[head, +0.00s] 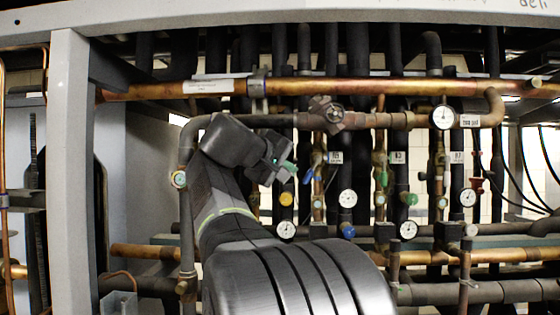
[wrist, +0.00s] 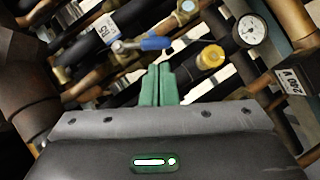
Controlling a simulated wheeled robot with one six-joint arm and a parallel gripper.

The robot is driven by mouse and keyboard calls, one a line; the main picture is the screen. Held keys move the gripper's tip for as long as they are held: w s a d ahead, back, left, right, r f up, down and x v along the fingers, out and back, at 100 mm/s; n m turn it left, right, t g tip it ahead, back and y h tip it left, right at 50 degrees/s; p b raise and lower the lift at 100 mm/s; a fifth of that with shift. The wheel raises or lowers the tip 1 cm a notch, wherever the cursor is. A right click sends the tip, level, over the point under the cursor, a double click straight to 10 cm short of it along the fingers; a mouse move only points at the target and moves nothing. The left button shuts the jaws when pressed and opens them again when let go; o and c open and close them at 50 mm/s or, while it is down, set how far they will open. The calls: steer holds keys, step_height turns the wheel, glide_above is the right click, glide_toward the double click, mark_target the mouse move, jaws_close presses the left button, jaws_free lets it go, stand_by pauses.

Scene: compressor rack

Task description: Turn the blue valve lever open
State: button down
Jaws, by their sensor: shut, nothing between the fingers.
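The blue valve lever (wrist: 155,43) lies roughly crosswise in the wrist view, just beyond my fingertips, on a metal valve stem at its left. In the head view a blue lever (head: 308,176) shows just right of my gripper (head: 286,166). My gripper (wrist: 158,70) has its green fingers together and empty, pointing at the lever. The tips appear close below the blue handle; I cannot tell whether they touch it.
A yellow knob (wrist: 210,56) and a round gauge (wrist: 250,30) are right of the fingers in the wrist view. Copper and dark pipes crowd the rack. A green handle (head: 409,198) and a red handle (head: 477,185) are farther right. A grey post (head: 70,170) stands left.

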mark_target(305, 183)
steer(key=x, duration=0.3)
steer(key=shift+w+d+f+p, duration=0.1)
steer(key=shift+w+d+p, duration=0.05)
steer(key=shift+w+p, duration=0.15)
steer(key=shift+s+d+f+n+h+b, duration=0.1)
steer(key=shift+d+f+n+h+b, duration=0.1)
steer(key=shift+f+n+h+b, duration=0.45)
steer(key=d+f+n+t+b, duration=0.1)
steer(key=b, duration=0.2)
steer(key=shift+n+h, duration=0.25)
steer(key=shift+d+n+t+h+b, duration=0.2)
steer(key=shift+n+t+h+b, duration=0.1)
steer(key=shift+b, duration=0.3)
steer(key=shift+d, duration=0.1)
steer(key=shift+d+f, duration=0.1)
steer(key=shift+d, duration=0.1)
steer(key=shift+s, duration=0.1)
